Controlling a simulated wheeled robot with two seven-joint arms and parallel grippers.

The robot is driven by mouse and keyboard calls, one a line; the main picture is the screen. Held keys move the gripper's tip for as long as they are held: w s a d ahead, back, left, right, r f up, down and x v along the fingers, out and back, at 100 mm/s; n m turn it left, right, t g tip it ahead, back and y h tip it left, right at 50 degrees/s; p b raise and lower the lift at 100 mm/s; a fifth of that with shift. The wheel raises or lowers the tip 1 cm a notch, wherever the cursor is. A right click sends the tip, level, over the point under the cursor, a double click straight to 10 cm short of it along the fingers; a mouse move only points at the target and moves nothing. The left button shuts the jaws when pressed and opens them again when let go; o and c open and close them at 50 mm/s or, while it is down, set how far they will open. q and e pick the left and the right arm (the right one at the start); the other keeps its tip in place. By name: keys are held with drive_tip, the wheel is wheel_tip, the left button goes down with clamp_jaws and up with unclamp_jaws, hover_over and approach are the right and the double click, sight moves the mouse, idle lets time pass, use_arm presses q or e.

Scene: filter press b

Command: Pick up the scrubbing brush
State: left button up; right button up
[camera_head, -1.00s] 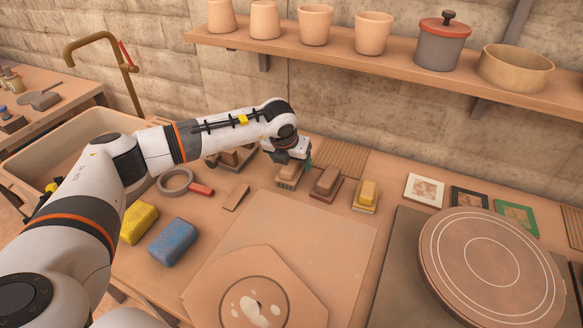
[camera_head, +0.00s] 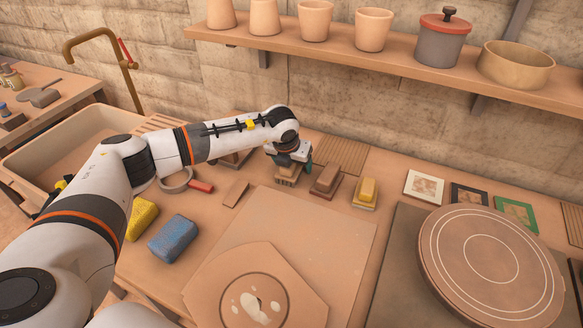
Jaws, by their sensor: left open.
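My left gripper (camera_head: 292,163) points down at the back of the table, its jaws open, right over a small wooden block with a ribbed or bristled side (camera_head: 288,181), which looks like the scrubbing brush. The gripper hides most of its top, and I cannot tell whether the fingers touch it. To its right, a brown block (camera_head: 327,178) lies on a small base, and a yellow block (camera_head: 367,188) sits on a small dish. My right gripper is not in view.
A blue sponge (camera_head: 173,239) and a yellow sponge (camera_head: 140,219) lie at the left, near a tape-like ring with a red handle (camera_head: 201,186). A large board (camera_head: 310,225) lies in the middle. A round wheel (camera_head: 491,262) stands at the right. A shelf (camera_head: 400,67) with pots runs above.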

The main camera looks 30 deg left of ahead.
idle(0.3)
use_arm(q)
drive_tip(key=c, duration=1.1)
drive_tip(key=shift+r+p, duration=0.25)
drive_tip(key=shift+p, duration=0.1)
wheel_tip(320, 180, up, 10)
drive_tip(key=shift+b, duration=0.95)
